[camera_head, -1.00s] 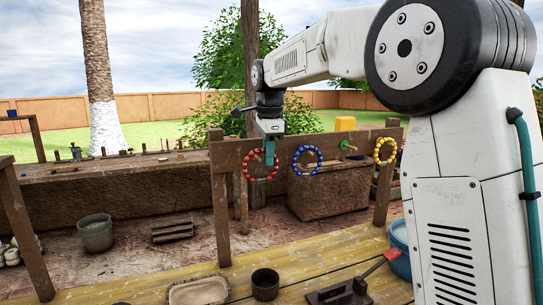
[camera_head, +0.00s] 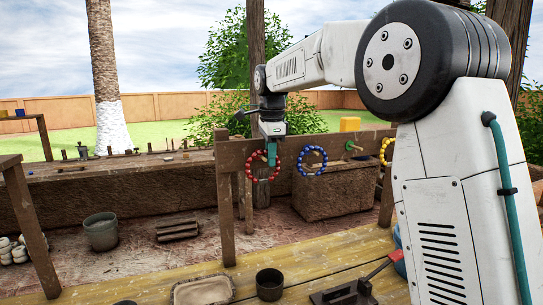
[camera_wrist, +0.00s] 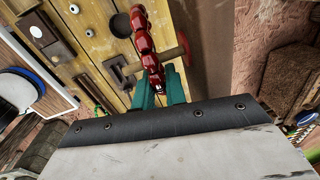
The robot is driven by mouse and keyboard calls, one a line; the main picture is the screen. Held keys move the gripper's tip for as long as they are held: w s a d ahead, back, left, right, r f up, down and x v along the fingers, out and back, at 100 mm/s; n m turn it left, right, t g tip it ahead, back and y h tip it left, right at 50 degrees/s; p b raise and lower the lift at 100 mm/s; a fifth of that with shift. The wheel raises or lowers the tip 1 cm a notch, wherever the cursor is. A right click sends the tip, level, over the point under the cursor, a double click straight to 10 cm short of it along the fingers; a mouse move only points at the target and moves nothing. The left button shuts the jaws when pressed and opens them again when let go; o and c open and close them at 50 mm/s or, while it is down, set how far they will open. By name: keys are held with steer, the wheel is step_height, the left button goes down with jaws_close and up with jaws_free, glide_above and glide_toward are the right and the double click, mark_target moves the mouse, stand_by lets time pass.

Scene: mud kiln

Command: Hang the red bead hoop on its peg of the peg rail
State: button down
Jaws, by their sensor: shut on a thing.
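My gripper (camera_head: 271,156) has teal fingers and is shut on the red bead hoop (camera_head: 250,172). The hoop hangs upright below the fingers, in front of the left part of the wooden peg rail (camera_head: 229,158). In the wrist view the hoop (camera_wrist: 142,42) shows nearly edge-on between the teal fingers (camera_wrist: 158,88). I cannot tell whether the hoop touches the rail or a peg.
A blue bead hoop (camera_head: 300,163) hangs on the rail to the right. A green peg (camera_head: 349,145) is beyond it. A yellow bead hoop (camera_head: 384,152) is partly hidden by my arm. A dark cup (camera_head: 269,284) and a tray (camera_head: 203,292) stand on the bench below.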

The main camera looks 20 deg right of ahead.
steer(key=c, duration=1.4)
jaws_free()
steer(key=shift+o, duration=0.2)
steer(key=r, duration=0.7)
steer(key=shift+s+r, duration=0.2)
steer(key=shift+s, duration=0.15)
steer(key=s+f+n, duration=0.2)
steer(key=s+n, duration=0.7)
steer(key=s, duration=1.1)
steer(key=s+f+n, duration=0.5)
steer(key=s+f, duration=0.2)
steer(key=s, duration=0.4)
steer(key=s+f+n, duration=0.5)
steer(key=s+f, duration=0.3)
steer(key=s, duration=0.3)
steer(key=shift+s+d+f, duration=0.3)
steer(key=shift+d, duration=0.1)
